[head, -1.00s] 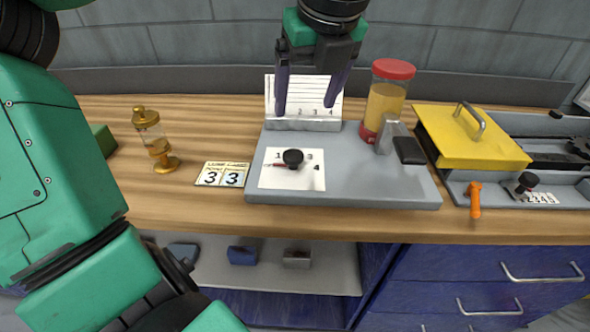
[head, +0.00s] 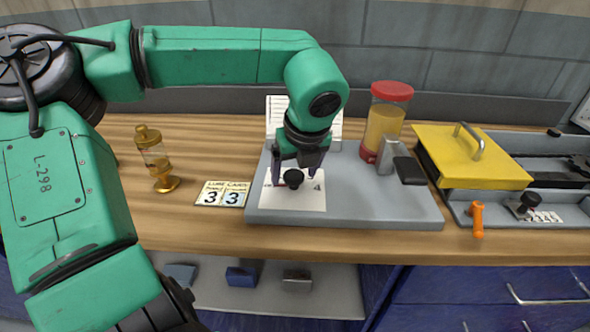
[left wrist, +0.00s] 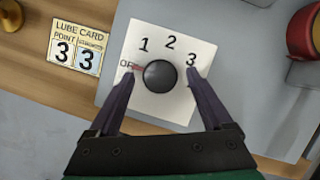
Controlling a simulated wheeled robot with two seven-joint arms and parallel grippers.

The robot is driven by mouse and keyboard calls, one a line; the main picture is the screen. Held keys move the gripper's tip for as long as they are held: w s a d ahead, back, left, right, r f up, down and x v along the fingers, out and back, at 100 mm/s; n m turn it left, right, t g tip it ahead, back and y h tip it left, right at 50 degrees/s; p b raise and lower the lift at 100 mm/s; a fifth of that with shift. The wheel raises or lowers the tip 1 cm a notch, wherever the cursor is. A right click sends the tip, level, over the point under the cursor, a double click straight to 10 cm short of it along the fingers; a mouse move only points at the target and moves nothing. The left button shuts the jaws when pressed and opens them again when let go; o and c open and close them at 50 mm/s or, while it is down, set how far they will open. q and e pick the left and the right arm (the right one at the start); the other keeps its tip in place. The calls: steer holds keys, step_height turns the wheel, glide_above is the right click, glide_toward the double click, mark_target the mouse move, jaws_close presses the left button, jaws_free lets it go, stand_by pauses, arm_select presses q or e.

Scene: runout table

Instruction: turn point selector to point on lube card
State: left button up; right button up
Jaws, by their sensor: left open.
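The point selector is a round black knob (head: 293,178) on a white dial plate (head: 299,200) on the grey tray. In the left wrist view the knob (left wrist: 160,75) has marks OFF, 1, 2 and 3 around it, and a bit of red shows by OFF. The lube card (head: 222,194) lies left of the tray; in the left wrist view the card (left wrist: 76,47) reads point 3, with another 3 beside it. My left gripper (head: 295,172) is open over the dial, its fingers either side of the knob with gaps. Contact is not visible. My right gripper is not in view.
A brass oiler (head: 154,160) stands on the wooden bench at left. A red-capped jar (head: 385,122) and a dark block (head: 409,171) stand on the right of the tray (head: 385,210). A yellow cover (head: 470,160) and an orange handle (head: 477,219) are further right.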

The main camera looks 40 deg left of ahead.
arm_select(q)
jaws_close()
